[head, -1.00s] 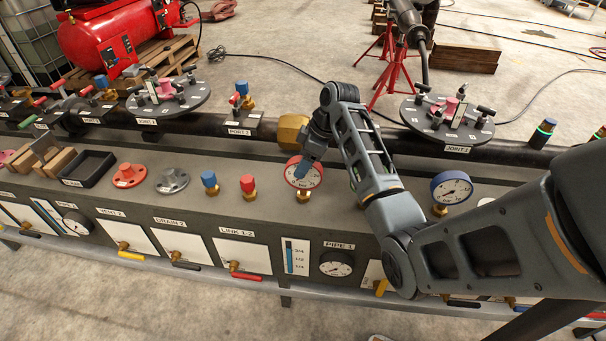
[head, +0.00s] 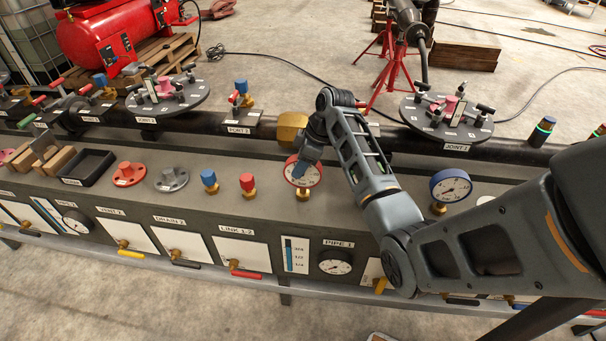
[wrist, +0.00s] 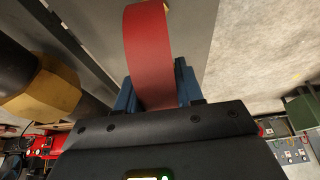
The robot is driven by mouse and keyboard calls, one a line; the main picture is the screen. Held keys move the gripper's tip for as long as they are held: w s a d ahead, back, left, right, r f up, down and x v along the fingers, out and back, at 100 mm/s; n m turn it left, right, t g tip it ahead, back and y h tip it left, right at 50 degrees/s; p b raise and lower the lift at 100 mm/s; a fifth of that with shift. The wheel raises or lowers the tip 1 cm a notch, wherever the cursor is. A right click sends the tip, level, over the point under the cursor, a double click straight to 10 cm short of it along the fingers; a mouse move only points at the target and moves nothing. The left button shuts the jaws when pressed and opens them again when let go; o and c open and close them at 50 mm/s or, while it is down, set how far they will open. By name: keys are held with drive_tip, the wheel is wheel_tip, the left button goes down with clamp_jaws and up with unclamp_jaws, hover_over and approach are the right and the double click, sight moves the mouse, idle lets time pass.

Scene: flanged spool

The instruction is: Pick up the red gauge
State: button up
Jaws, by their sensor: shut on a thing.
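The red gauge (head: 314,175) has a red rim, a white dial and a brass stem, and stands upright on the grey bench top. My gripper (head: 302,168) is at its upper left side, with a blue finger over part of the dial. In the wrist view the red rim (wrist: 149,50) rises between the blue fingers (wrist: 158,92) of my gripper, which are shut on it. In the head view the brass stem's foot appears at the bench surface; I cannot tell whether there is a small gap below it.
A blue gauge (head: 451,187) stands to the right. A red-capped fitting (head: 247,184) and a blue-capped fitting (head: 209,180) stand to the left. A black pipe (head: 375,141) with a brass hex collar (head: 291,129) runs behind.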

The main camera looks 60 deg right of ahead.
clamp_jaws()
drive_tip(key=shift+r, duration=0.1)
